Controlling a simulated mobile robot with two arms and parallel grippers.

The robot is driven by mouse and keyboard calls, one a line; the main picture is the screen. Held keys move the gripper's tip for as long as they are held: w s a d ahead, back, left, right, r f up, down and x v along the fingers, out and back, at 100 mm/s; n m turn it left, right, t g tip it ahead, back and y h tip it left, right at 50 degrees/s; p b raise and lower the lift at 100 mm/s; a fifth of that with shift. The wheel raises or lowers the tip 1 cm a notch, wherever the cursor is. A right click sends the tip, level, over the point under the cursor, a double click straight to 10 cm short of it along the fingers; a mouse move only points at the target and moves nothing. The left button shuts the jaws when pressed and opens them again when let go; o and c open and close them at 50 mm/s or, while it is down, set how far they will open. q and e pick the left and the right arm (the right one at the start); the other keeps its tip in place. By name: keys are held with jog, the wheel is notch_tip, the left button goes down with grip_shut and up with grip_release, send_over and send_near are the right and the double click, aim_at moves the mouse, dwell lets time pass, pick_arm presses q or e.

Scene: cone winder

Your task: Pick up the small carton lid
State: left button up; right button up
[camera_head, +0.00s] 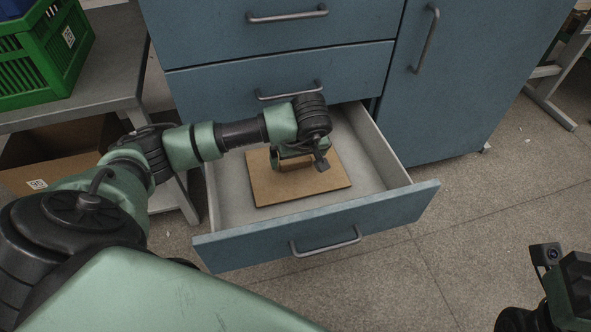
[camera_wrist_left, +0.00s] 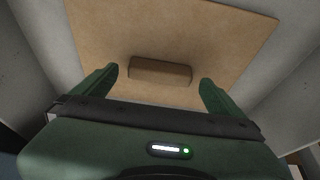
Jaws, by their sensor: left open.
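The small carton lid (camera_head: 265,187) is a flat brown board with a raised block-shaped grip (camera_head: 297,163) on top. It lies flat in the open drawer. My left gripper (camera_head: 298,164) is over the lid, reaching down from above, and is open. In the left wrist view the lid (camera_wrist_left: 215,35) fills the upper middle, and its grip (camera_wrist_left: 160,71) sits between the two spread fingers (camera_wrist_left: 160,82), with a gap on each side. The gripper and wrist hide part of the lid in the head view. My right gripper's fingers do not show.
The pulled-out drawer (camera_head: 320,232) has grey walls around the lid and bare floor to its right. The blue cabinet (camera_head: 225,35) stands behind. A green crate (camera_head: 45,60) sits on a grey table (camera_head: 115,80) at left, with a cardboard box (camera_head: 55,165) below.

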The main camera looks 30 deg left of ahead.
aim_at(296, 166)
pick_arm(q)
jog(key=x, duration=0.2)
jog(key=shift+a+f+b, duration=0.1)
jog(key=shift+f+b, duration=0.25)
jog(key=shift+b, duration=0.05)
jog(key=c, duration=1.3)
jog(key=shift+w+r, duration=0.1)
jog(key=shift+r, duration=0.1)
